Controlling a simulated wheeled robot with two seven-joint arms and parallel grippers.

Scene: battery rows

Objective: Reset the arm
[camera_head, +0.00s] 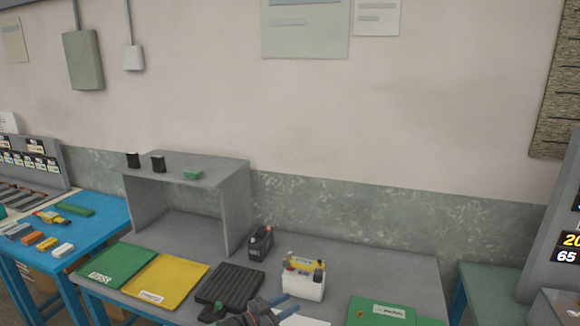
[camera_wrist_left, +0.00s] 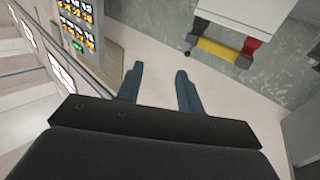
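My left gripper (camera_head: 283,305) shows at the bottom edge of the head view, low over the front of the grey workbench (camera_head: 390,270). In the left wrist view the left gripper (camera_wrist_left: 157,72) has its two blue-grey fingers apart with nothing between them. The white battery with a yellow top (camera_head: 303,279) stands on the bench just beyond and right of the fingers, apart from them as far as I can tell. Most of the left arm is outside the head view. My right gripper is not in view.
A black ribbed tray (camera_head: 230,287), yellow tray (camera_head: 166,278) and green tray (camera_head: 117,264) lie left of the gripper. A dark battery (camera_head: 260,243) stands behind, beside a grey shelf (camera_head: 236,205). The bench's back right is clear.

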